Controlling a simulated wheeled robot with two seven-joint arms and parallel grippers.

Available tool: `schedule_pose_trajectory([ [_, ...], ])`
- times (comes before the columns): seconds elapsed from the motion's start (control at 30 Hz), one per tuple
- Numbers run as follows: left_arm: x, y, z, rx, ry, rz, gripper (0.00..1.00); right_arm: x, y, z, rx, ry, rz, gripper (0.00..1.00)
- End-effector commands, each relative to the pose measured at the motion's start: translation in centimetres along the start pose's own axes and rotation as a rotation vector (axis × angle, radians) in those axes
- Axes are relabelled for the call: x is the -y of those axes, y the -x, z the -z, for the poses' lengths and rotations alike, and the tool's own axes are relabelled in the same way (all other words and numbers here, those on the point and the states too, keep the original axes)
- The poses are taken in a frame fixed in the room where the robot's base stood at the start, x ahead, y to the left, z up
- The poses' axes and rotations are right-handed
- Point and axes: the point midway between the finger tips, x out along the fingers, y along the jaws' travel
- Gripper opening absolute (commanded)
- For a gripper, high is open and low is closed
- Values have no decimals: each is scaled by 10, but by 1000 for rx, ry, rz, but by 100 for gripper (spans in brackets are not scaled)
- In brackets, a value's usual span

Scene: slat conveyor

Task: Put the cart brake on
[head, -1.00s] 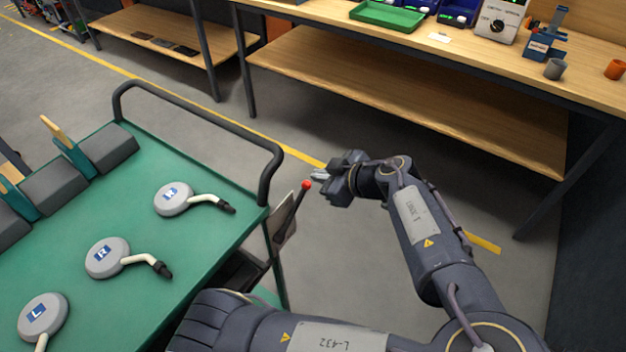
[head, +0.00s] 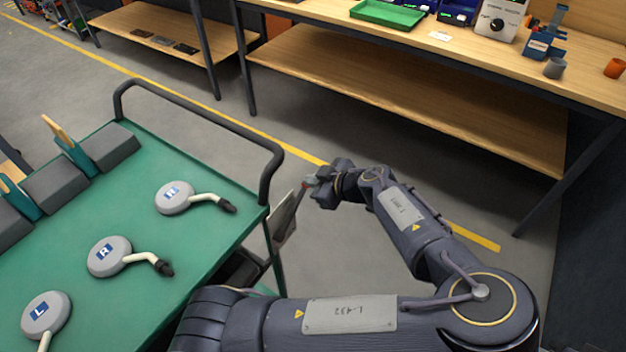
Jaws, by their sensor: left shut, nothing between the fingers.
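The green cart (head: 150,262) stands at the left with a dark push handle (head: 215,122) at its end. The brake lever (head: 298,200) rises at a tilt beside a grey plate (head: 283,222) on the cart's near right corner. Its red knob is mostly hidden by my left gripper (head: 311,182). That gripper is shut with nothing between its fingers, and its tips are at the knob. I cannot tell whether they touch it. My right gripper is out of view.
Grey discs with bent handles (head: 108,257) and dark blocks (head: 55,187) lie on the cart top. A workbench (head: 400,100) with a lower shelf stands behind. Bare floor with a yellow line lies between cart and bench.

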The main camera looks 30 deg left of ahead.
Motion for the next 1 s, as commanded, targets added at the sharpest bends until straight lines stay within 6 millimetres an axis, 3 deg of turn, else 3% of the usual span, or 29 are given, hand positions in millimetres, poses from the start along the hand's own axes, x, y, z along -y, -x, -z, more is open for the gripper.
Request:
schedule_pose_trajectory([
  [0.37, -15, -19, -25, 1, -149, 109, 0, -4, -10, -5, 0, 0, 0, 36],
  [0.63, -26, -44, -59, 2, -350, 254, 0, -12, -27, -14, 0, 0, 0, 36],
  [1.0, -24, -79, -108, 2, -637, 460, 0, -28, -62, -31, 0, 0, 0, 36],
])
